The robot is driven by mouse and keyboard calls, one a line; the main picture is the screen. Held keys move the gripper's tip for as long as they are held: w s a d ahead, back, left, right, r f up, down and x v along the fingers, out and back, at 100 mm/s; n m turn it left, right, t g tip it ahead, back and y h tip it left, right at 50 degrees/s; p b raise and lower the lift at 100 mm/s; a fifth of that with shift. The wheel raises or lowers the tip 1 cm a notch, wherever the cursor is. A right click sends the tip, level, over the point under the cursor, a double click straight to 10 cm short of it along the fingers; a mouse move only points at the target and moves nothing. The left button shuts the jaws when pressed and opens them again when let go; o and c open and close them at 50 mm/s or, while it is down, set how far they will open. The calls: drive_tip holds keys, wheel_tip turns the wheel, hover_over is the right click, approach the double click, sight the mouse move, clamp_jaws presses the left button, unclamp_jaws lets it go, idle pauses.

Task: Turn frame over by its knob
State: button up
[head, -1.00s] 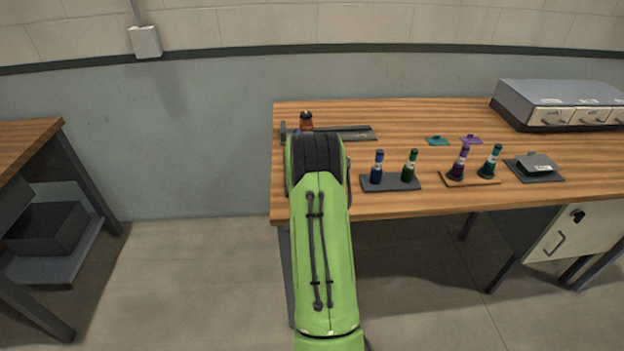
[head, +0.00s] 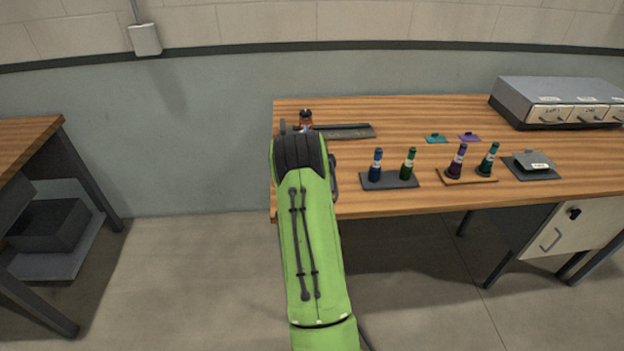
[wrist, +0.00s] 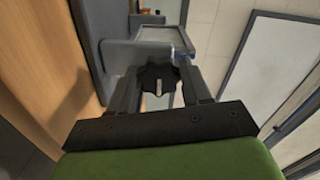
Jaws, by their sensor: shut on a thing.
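In the wrist view my gripper (wrist: 161,74) has its two fingers on either side of a dark lobed knob (wrist: 158,88) and is shut on it. Beyond the knob is a grey frame (wrist: 165,33) with a pale panel and a blue edge, seen at a slant; the knob hides part of it. Grey upright parts stand beside it. In the head view a long dark-grey fixture (head: 345,132) lies at the table's back left, with a small red and dark piece (head: 306,118) above its left end. My arm hides the gripper and knob there.
The wooden table (head: 390,118) carries a dark tray (head: 400,183) with two bottles and a wooden tray (head: 470,179) with two more. A dark pad with a grey block (head: 532,162) and a drawer unit (head: 555,105) are on the right. Small teal and purple tags lie mid-table.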

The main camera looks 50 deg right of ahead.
drive_tip(key=shift+d, duration=0.1)
idle(0.3)
drive_tip(key=o, duration=1)
